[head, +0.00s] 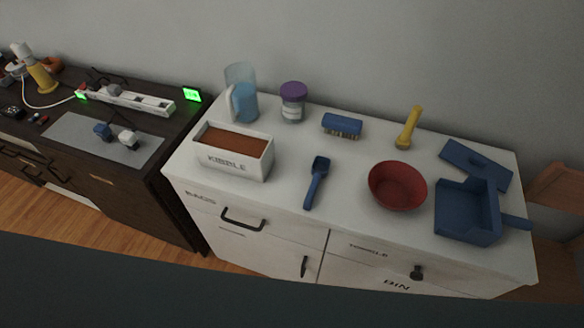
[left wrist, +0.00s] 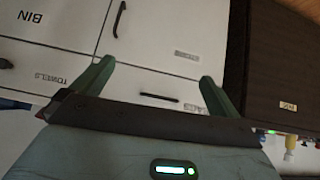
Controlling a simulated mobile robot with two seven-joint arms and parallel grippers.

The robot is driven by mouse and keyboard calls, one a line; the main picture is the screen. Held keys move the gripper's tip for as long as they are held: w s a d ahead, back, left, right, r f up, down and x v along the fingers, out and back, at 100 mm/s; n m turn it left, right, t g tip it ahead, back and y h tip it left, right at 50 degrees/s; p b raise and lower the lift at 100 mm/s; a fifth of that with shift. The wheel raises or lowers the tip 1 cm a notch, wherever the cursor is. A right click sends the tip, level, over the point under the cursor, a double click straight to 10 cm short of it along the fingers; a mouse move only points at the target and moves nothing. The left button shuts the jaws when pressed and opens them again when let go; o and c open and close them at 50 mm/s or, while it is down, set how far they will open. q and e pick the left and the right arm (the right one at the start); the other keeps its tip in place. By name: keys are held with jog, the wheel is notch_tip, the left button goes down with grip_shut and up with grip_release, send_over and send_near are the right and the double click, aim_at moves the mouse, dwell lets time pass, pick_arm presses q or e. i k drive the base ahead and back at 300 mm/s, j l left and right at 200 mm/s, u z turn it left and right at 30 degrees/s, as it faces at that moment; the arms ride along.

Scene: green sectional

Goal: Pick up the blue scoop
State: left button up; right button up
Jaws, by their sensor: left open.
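The blue scoop (head: 316,182) lies on the white cabinet top in the head view, between the kibble box and the red bowl. Its bowl end points toward the wall and its handle toward the front edge. My left gripper (left wrist: 155,80) shows in the left wrist view with its two green fingers spread apart and nothing between them. It faces the white cabinet's drawer and door fronts. The scoop is not visible in the left wrist view. Neither gripper shows in the head view.
A white kibble box (head: 233,152) stands left of the scoop and a red bowl (head: 397,186) right of it. A blue brush (head: 342,125), purple-lidded jar (head: 293,102), pitcher (head: 241,95), yellow flashlight (head: 408,128) and blue dustpan (head: 468,210) share the top. Bare surface surrounds the scoop.

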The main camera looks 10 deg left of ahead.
aim_at(320, 165)
jog(key=i+j, duration=0.1)
jog(key=j, duration=0.35)
jog(key=i+j, duration=0.1)
jog(key=j, duration=0.35)
jog(key=i+j, duration=0.1)
jog(key=j, duration=0.4)
jog(key=i+j, duration=0.1)
jog(key=j, duration=0.8)
jog(key=z, duration=2.15)
jog(key=i+j, duration=0.05)
jog(key=j, duration=0.05)
